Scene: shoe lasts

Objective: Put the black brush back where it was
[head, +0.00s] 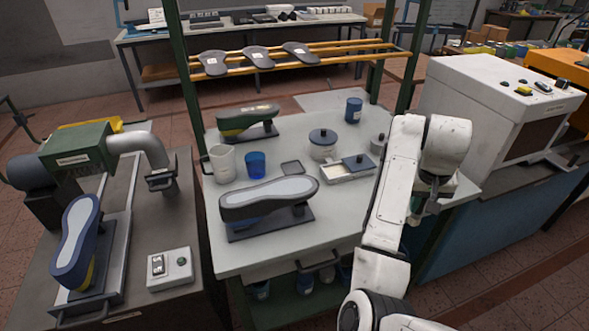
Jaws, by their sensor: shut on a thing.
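My gripper (424,208) hangs from the white wrist at the right edge of the workbench (262,258), with its fingers pointing down. It is shut on a small dark thing, which looks like the black brush. The thing is too small and too dark against the fingers to make out its shape. No other black brush stands out on the bench. I cannot tell from this view how high the gripper is above the bench top.
On the bench stand a shoe last with a grey sole (268,192), a green last (246,118), a white mug (222,162), a blue cup (256,165), a lidded pot (323,143), a tray (347,172) and a dark blue jar (353,110). Green posts rise at the bench corners.

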